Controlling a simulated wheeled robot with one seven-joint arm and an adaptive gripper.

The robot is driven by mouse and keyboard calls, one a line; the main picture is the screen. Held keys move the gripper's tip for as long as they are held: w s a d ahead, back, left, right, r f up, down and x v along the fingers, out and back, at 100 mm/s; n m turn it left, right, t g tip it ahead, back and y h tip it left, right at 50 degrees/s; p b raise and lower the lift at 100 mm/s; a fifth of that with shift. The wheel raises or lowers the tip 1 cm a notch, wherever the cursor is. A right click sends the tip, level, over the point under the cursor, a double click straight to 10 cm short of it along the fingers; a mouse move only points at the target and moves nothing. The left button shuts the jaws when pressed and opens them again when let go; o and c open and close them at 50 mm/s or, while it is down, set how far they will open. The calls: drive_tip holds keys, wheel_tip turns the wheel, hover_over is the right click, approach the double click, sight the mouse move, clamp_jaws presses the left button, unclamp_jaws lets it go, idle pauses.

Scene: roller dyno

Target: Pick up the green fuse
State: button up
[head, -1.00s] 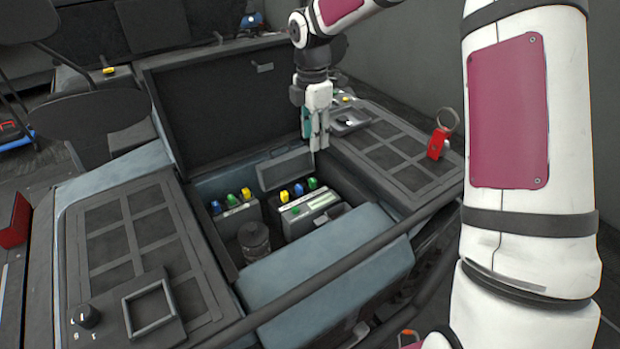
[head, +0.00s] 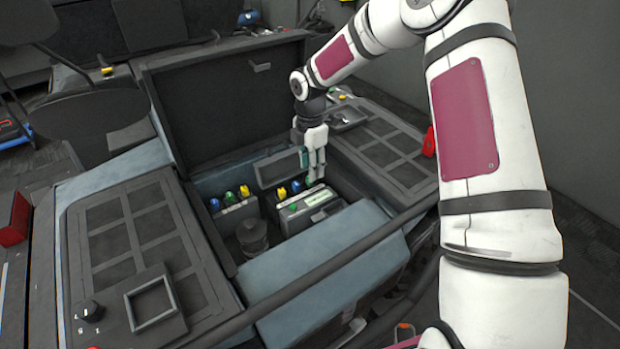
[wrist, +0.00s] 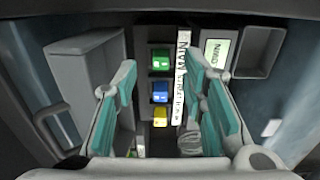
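The green fuse (wrist: 161,59) shows in the wrist view at the top of a column, with a blue fuse (wrist: 160,91) and a yellow fuse (wrist: 160,117) below it. In the head view this green fuse (head: 309,181) is at the right end of the right-hand fuse block, partly covered by my fingers. My gripper (head: 315,172) points down over that block. In the wrist view my gripper (wrist: 162,76) is open, its teal pads on either side of the fuse column, with nothing held. I cannot tell whether a finger touches the fuse.
The fuses sit in an open bay with a raised dark lid (head: 225,105). A second fuse block (head: 238,213) stands to the left, and a dark round cylinder (head: 252,237) in front. A label strip (wrist: 180,80) runs beside the fuse column. A padded blue-grey block (head: 325,270) borders the near side.

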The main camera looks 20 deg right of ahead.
drive_tip(key=shift+d+f, duration=0.1)
drive_tip(key=shift+f, duration=1.65)
drive_tip(key=c, duration=0.8)
drive_tip(key=shift+c, duration=0.2)
